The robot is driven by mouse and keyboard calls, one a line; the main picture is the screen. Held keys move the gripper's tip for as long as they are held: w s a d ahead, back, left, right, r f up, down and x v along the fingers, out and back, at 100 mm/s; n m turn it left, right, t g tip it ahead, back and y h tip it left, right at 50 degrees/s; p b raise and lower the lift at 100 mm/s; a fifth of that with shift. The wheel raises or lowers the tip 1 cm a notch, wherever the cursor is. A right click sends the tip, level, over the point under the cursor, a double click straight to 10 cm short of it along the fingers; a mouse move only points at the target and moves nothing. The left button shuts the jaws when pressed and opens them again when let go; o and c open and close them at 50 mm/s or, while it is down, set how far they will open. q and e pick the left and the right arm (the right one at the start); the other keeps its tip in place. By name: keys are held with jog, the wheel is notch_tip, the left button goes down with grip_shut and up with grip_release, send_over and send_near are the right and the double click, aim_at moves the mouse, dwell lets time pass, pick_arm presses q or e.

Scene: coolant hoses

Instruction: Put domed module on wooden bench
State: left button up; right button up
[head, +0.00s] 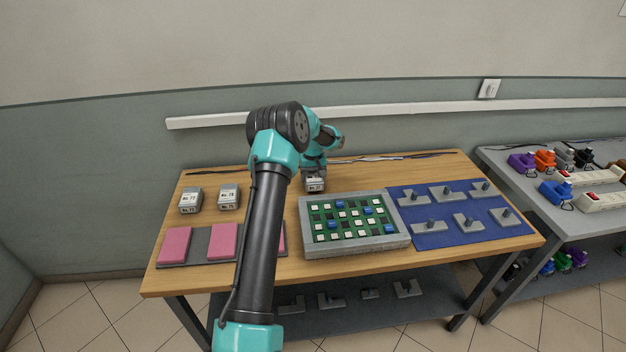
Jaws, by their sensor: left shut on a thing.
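My left gripper (315,172) is beyond the circuit board tray, its jaws shut on a small grey block with a white number label (315,185). The block is at or just above the wooden bench (365,272); I cannot tell if it touches. Most of its top is hidden by the gripper, so I cannot tell if it is domed. Two similar grey labelled blocks sit on the bench at the left, one (190,200) left of the other (228,197). My right gripper is not in view.
A grey-framed tray (352,250) holds a green board with white and blue squares. A blue mat (450,238) carries several grey brackets. Pink pads (175,244) lie on a dark strip, partly behind my arm. A grey table (510,185) at right holds coloured plugs.

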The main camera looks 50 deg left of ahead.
aim_at(313, 174)
pick_arm(q)
jog(key=shift+f, duration=0.75)
jog(key=shift+f, duration=0.1)
jog(key=o, duration=1.2)
jog(key=shift+f, duration=0.1)
notch_tip(313, 174, up, 12)
jog(key=shift+r, duration=0.2)
